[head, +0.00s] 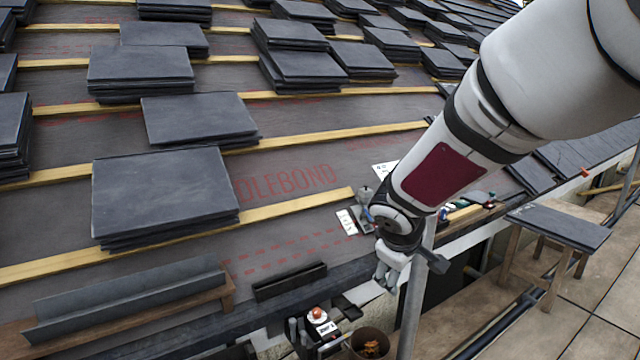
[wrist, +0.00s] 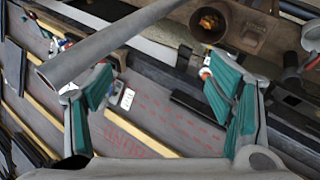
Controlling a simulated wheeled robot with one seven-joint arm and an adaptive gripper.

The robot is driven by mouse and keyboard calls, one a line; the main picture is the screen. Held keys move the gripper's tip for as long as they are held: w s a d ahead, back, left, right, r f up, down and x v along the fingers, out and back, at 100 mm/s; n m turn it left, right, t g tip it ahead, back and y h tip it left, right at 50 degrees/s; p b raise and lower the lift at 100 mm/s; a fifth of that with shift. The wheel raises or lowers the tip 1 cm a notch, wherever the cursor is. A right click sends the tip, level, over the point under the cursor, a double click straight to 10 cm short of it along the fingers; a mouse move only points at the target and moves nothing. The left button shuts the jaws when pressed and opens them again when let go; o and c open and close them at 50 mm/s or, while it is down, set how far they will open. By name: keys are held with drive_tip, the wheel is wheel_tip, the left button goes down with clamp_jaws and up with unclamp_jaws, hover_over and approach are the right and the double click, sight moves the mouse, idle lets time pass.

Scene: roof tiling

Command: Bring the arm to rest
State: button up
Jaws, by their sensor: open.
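My arm (head: 445,170) reaches down from the upper right in the head view, over the lower edge of the roof. My gripper (head: 387,278) hangs at its end, pointing down, beside a grey upright pole (head: 412,305). In the wrist view my gripper (wrist: 162,88) shows its two green-padded fingers spread wide apart. Nothing is between the pads; only the roof membrane and eave show beyond them. The grey pole (wrist: 120,42) crosses the upper left there and overlaps the left finger in the picture. I cannot tell whether they touch.
Stacks of dark slates (head: 165,190) lie on the battened roof. A slate-topped trestle (head: 560,225) stands at the right. A bucket (head: 370,343) with orange-brown contents is below my gripper. Small tools (head: 470,205) lie near the eave. Paving (head: 560,335) at lower right is mostly clear.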

drive_tip(key=s+d+r+m+g+b, duration=0.1)
drive_tip(key=s+d+r+m+g, duration=0.2)
drive_tip(key=s, duration=0.7)
drive_tip(key=s+d+r+m+b, duration=0.1)
drive_tip(key=s+d+r+m, duration=0.2)
drive_tip(key=s, duration=0.6)
drive_tip(key=s+a+f+m+g+y+b, duration=0.1)
drive_tip(key=s+a+f+m+g+y, duration=0.1)
drive_tip(key=s, duration=0.9)
drive_tip(key=s+a+f+m+g+y+b, duration=0.1)
drive_tip(key=s+a+f, duration=0.1)
drive_tip(key=s, duration=0.9)
wheel_tip(320, 180, up, 34)
drive_tip(key=t+p, duration=0.4)
drive_tip(key=p, duration=2.7)
drive_tip(key=shift+w+d+f+p, duration=0.15)
drive_tip(key=shift+w+d+p, duration=0.15)
drive_tip(key=shift+d, duration=0.15)
